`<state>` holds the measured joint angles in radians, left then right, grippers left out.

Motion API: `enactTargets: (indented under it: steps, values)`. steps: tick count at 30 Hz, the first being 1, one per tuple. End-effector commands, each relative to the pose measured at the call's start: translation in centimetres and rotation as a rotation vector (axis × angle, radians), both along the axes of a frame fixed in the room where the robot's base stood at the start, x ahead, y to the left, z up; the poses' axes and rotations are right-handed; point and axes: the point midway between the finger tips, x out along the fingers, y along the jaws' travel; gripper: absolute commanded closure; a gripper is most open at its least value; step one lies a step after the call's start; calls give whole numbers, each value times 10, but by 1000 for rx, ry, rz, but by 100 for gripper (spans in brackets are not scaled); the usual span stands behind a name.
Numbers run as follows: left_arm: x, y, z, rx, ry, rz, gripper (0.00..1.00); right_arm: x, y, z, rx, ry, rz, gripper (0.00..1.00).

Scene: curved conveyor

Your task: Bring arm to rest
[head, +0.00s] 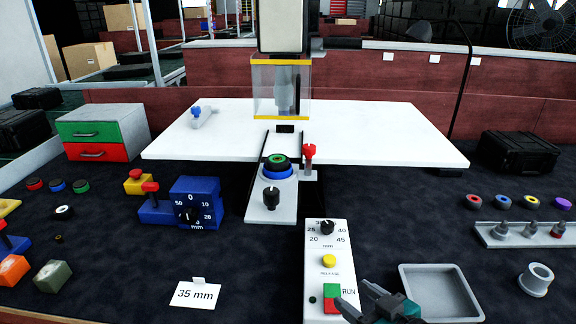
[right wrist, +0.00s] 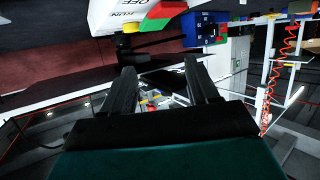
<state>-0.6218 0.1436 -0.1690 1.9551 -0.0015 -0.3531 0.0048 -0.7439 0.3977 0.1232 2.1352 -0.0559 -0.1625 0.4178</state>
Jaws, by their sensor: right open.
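My right gripper (head: 385,298) shows at the bottom of the head view, between the white control panel and the grey tray. Its jaws are apart and nothing is between them. In the right wrist view its two dark fingers (right wrist: 165,85) are spread and empty. The panel's edge also shows at the top of the right wrist view (right wrist: 115,12). My left gripper is in neither view.
The grey tray (head: 472,303) is right of my right gripper. A press (head: 283,90) with a clear guard stands over the white table (head: 390,130). A blue dial block (head: 196,203) and a 35 mm card (head: 195,294) lie left. Dark mat is bare between several parts.

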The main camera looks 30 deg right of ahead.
Motion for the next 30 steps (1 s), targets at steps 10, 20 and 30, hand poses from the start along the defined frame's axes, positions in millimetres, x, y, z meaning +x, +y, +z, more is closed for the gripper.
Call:
enactTargets:
  steps: [10, 20, 30]
  values:
    - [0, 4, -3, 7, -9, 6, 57, -2, 10, -9, -14, 98, -36, 41]
    - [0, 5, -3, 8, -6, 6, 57, -39, 59, -31, -66, 543, -60, 41]
    - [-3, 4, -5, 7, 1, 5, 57, -79, 93, -28, -91, 815, 19, 41]
